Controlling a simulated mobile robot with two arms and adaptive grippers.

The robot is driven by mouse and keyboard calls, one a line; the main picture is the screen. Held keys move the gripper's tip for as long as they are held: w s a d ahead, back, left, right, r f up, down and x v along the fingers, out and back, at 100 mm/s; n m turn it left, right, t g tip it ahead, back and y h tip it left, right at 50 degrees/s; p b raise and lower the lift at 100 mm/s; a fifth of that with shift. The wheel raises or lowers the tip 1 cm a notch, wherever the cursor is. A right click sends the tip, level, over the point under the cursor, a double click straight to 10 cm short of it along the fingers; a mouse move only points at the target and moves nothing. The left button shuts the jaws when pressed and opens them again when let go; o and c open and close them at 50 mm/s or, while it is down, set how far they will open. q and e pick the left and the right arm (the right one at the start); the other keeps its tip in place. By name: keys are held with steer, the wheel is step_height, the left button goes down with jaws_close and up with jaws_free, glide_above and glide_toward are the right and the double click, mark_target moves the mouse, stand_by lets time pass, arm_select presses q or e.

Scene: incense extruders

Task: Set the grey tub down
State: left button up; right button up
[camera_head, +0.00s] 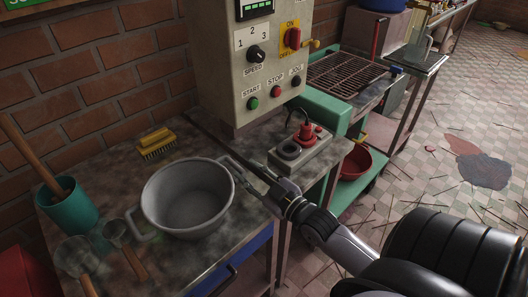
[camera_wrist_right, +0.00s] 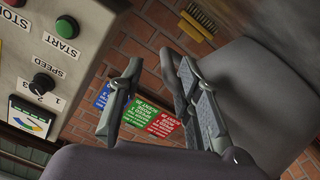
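The grey tub (camera_head: 187,203) is a round, empty metal vessel with two side handles. It stands upright on the worn metal table (camera_head: 172,262), and its base appears to rest on the top. My right gripper (camera_head: 249,175) is at the tub's right handle. In the right wrist view, the fingers of the right gripper (camera_wrist_right: 150,62) are apart with a clear gap. One finger lies close beside the handle; I cannot tell whether they touch. The tub wall (camera_wrist_right: 265,95) fills the right of that view. My left gripper is not in view.
A teal cup (camera_head: 68,210) with a wooden-handled tool and sieves (camera_head: 76,256) stand left of the tub. A yellow brush (camera_head: 155,142) lies behind it. The control box (camera_head: 262,70) and a socket block with a red plug (camera_head: 308,138) are close by on the right.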

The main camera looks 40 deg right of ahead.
steer(key=s, duration=0.6)
steer(key=shift+d+r, duration=0.1)
steer(key=shift+d, duration=0.1)
